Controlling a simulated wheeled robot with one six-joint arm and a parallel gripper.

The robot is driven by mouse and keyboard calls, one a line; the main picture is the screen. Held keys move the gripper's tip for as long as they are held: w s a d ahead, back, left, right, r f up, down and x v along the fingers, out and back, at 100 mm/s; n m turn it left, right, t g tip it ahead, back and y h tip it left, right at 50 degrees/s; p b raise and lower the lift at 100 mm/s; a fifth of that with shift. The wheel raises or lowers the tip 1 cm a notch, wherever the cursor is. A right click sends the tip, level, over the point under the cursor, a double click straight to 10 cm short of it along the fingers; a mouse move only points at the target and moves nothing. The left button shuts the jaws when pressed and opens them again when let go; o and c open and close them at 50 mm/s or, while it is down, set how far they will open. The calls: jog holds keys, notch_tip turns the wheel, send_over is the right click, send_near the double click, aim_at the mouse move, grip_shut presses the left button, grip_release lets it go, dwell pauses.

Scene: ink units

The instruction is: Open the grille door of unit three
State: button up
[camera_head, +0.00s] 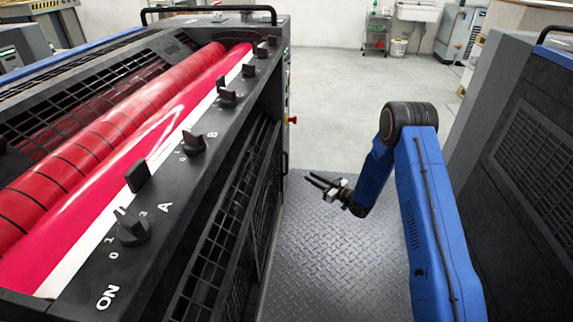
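The ink unit (72,286) on the left has a black grille door (212,262) on its side facing the walkway. The grille runs from the near bottom edge back toward the far corner and looks shut, though its lower part is out of frame. No unit number is readable. My gripper (311,178) is at the end of my blue arm, over the walkway to the right of the grille. Its two dark fingers point left toward the unit, with a small gap between them. It is empty and apart from the door.
The unit's top carries a red roller (110,125), a pink-red sheet and a row of black knobs (133,228). A second dark unit (520,190) stands on the right. A diamond-plate walkway (325,270) lies between them. Open concrete floor (345,110) lies beyond.

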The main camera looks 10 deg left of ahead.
aim_at(287, 171)
jog(key=x, duration=1.6)
jog(key=shift+w+a, duration=0.15)
jog(key=shift+a, duration=0.1)
grip_shut()
